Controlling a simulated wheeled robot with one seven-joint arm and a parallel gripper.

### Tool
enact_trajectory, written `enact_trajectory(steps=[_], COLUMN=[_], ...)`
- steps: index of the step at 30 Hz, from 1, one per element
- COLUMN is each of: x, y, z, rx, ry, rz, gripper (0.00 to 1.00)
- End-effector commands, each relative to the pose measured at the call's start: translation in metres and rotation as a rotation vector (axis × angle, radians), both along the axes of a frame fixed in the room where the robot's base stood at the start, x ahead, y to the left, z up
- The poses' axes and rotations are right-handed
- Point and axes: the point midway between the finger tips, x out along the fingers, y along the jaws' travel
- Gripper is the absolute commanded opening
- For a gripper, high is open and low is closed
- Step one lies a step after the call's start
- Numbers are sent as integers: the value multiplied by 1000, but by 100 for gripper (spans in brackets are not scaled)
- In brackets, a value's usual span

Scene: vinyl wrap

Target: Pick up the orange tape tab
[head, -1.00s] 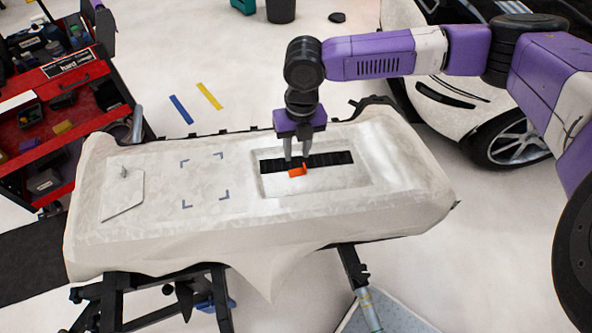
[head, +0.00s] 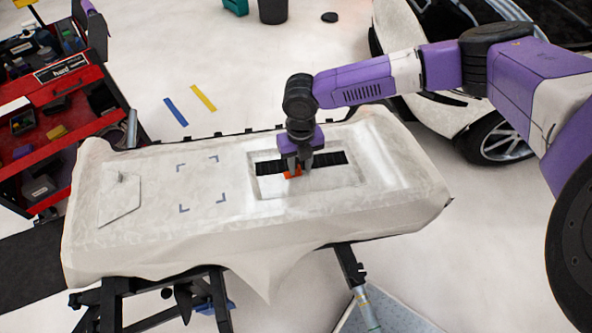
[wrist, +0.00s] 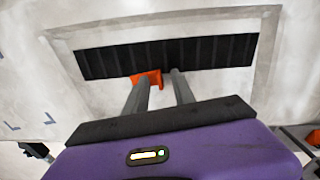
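The orange tape tab (head: 293,173) lies at the front edge of a black strip (head: 330,159) in a shallow recess of the draped table. In the wrist view, the tab (wrist: 148,77) shows just beyond and left of my left finger, partly hidden by it. My gripper (head: 299,168) is low over the recess, right at the tab. In the wrist view, my gripper's fingers (wrist: 157,80) are apart with a gap between them. The tab reaches partly into that gap. I cannot tell whether a finger touches it.
The pale draped table (head: 350,225) has corner marks (head: 205,183) and a thin clear plate (head: 121,204) to the left. A red tool cart (head: 65,90) stands at the left. A car (head: 500,135) stands behind on the right. Open floor lies behind the table.

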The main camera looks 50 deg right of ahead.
Motion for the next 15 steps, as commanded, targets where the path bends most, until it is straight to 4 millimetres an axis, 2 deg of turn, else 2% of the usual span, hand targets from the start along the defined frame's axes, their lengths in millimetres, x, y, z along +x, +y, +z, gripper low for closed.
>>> enact_trajectory(steps=[2, 6, 15], x=[0, 0, 0], y=[0, 0, 0], z=[0, 0, 0], rx=[0, 0, 1], ry=[0, 0, -1], rz=[0, -1, -1], gripper=[29, 1, 0])
